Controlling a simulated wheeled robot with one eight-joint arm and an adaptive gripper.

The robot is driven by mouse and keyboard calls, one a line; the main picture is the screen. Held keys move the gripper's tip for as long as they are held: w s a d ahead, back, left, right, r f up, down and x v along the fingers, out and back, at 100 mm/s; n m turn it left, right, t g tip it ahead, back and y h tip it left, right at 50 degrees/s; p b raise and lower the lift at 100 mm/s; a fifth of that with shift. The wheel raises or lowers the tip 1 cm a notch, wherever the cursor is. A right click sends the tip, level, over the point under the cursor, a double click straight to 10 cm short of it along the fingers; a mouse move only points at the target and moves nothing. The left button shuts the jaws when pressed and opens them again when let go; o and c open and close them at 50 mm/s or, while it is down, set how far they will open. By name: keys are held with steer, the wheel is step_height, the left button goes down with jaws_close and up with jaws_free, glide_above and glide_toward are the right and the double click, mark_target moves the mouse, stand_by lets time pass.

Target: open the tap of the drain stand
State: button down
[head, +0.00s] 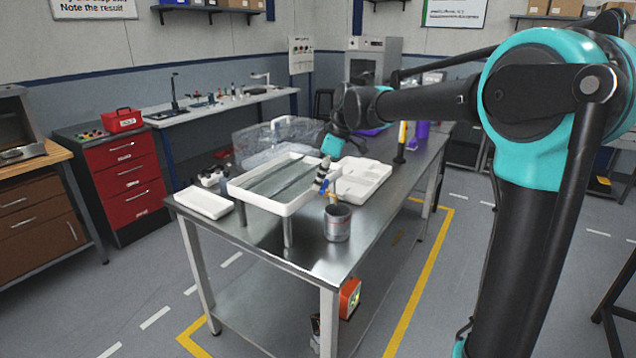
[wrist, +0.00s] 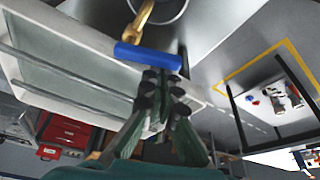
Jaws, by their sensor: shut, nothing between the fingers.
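The drain stand is a raised white tray on legs (head: 287,209) on the steel table; its white rim (wrist: 62,22) also fills the left of the wrist view. Its brass tap (wrist: 141,18) has a blue bar handle (wrist: 148,56), lying crosswise in the wrist view. My gripper (head: 321,186) is shut and empty at the tap. In the wrist view its fingertips (wrist: 161,76) meet the edge of the blue handle; I cannot tell whether they touch it.
A grey metal can (head: 337,225) stands below the tap, near the table's front edge. A white compartment tray (head: 362,180) lies just right of the stand, and a shallow white tray (head: 204,202) lies left. A clear bin (head: 272,142) stands behind. Bare steel (head: 300,262) shows in front.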

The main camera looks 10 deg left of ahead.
steer(key=n, duration=0.1)
steer(key=d+n+g, duration=0.1)
steer(key=n, duration=0.1)
steer(key=shift+s, duration=0.1)
steer(key=n, duration=0.1)
steer(key=d+n+g, duration=0.1)
steer(key=n, duration=0.1)
steer(key=shift+d+n+h, duration=0.25)
steer(key=shift+n+h, duration=0.05)
steer(key=shift+w+d, duration=0.3)
steer(key=shift+d, duration=0.25)
steer(key=shift+w+d, duration=0.25)
steer(key=shift+d, duration=0.3)
steer(key=shift+w+d, duration=0.25)
steer(key=shift+w, duration=0.05)
